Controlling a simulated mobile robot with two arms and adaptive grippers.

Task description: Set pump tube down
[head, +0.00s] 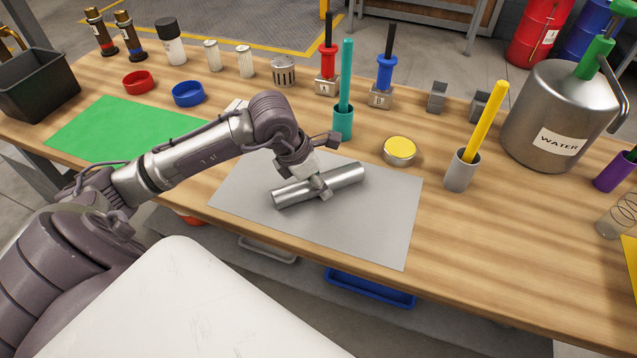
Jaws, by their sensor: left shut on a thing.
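The pump tube, a silver metal cylinder (345,178), lies on its side at or just above the grey mat (385,235) on the wooden table. I cannot tell for sure whether it touches the mat. My left gripper (320,188) comes down on it from above and is shut around its middle, hiding a small part of it. Both ends of the tube stick out on either side of the fingers. My right gripper is not in view.
Behind the mat stand a teal holder with a rod (343,122), a yellow-topped tin (400,151) and a grey cup with a yellow rod (461,170). A large WATER can (555,105) stands at right. A green mat (115,125) lies clear at left.

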